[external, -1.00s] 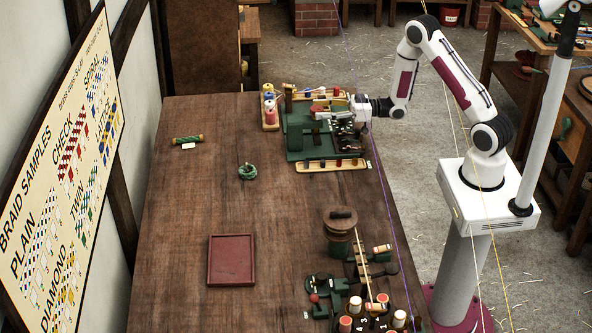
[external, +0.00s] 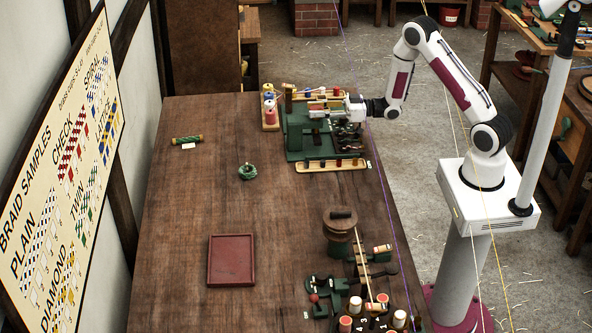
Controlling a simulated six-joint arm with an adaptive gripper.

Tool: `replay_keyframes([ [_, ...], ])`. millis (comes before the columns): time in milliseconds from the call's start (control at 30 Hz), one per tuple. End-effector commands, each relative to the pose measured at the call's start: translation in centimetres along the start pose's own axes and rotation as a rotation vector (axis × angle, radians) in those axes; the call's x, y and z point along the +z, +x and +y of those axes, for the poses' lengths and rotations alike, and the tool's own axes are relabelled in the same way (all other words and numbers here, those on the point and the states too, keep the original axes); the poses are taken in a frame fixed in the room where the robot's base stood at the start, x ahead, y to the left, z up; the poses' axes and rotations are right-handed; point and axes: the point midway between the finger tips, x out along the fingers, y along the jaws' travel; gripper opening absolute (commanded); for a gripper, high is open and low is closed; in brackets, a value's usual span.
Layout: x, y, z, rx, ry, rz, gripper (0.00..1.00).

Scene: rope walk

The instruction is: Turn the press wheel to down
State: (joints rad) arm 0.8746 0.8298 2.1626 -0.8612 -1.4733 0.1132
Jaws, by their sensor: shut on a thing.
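A green machine (external: 295,142) stands at the far right part of the bench, with dark metal parts on its right side. My gripper (external: 318,113) reaches in over the top of this machine from the right, with its fingers pointing left. Its jaws are shut on a part at the machine's top, which I take to be the press wheel. The wheel is too small and too covered by the fingers to make out its shape or how far it is turned.
A rack of coloured spools (external: 269,112) stands left of the machine, and a wooden tray (external: 331,168) lies in front. A green rope coil (external: 248,172), a red tray (external: 231,261) and another spool device (external: 341,225) stand nearer.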

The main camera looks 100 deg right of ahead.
Motion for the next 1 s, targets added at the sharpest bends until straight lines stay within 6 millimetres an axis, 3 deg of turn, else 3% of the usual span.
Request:
replay_keyframes([
  [467, 0.04, 0.03, -0.17, 0.079, 0.001, -0.001, 0.12],
  [1000, 0.02, 0.05, -0.23, 0.297, 0.0, -0.001, 0.12],
])
